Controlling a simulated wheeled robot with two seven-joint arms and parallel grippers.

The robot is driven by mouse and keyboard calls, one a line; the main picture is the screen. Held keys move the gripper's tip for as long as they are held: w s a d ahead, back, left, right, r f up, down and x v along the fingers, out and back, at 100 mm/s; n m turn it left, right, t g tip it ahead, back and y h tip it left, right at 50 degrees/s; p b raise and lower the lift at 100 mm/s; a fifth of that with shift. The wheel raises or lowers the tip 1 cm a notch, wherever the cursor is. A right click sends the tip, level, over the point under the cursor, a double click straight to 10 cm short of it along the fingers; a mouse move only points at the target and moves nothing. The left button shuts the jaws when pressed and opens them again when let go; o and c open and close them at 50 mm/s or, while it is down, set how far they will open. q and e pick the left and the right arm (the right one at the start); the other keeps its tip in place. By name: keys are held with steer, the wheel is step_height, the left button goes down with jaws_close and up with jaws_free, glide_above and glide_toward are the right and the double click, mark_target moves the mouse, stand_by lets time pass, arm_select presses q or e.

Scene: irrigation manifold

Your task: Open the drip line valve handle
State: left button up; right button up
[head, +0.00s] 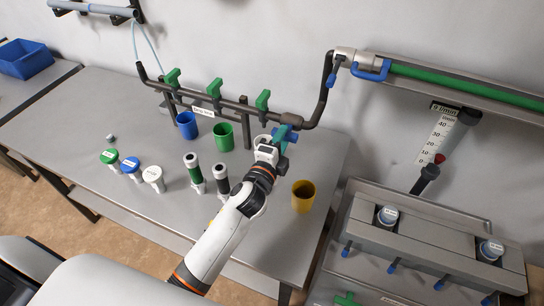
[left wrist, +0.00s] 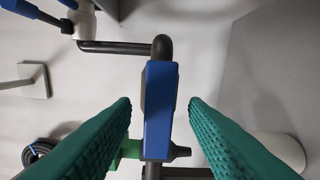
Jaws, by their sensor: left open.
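The drip line manifold is a dark pipe (head: 232,102) with several green handles along it and a white label (head: 203,111) that appears to read "Drip line". A blue lever handle (head: 281,132) sits at the pipe's right end, partly hidden by my left gripper (head: 283,138). In the left wrist view the blue handle (left wrist: 159,110) lies lengthwise along the pipe, between the two green ridged fingers of my left gripper (left wrist: 160,105). The fingers are open, with a gap on each side of the handle. My right gripper is not in view.
Blue (head: 187,125), green (head: 224,136) and yellow (head: 303,195) cups stand on the grey table (head: 120,100). Capped bottles and dark cylinders stand left of my arm. A vertical flow gauge (head: 437,135) and a grey unit (head: 420,235) stand at the right.

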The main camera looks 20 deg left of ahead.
arm_select(q)
steer(key=s+b, duration=0.1)
steer(key=s, duration=0.8)
steer(key=shift+a+b, duration=0.2)
steer(key=shift+b, duration=0.15)
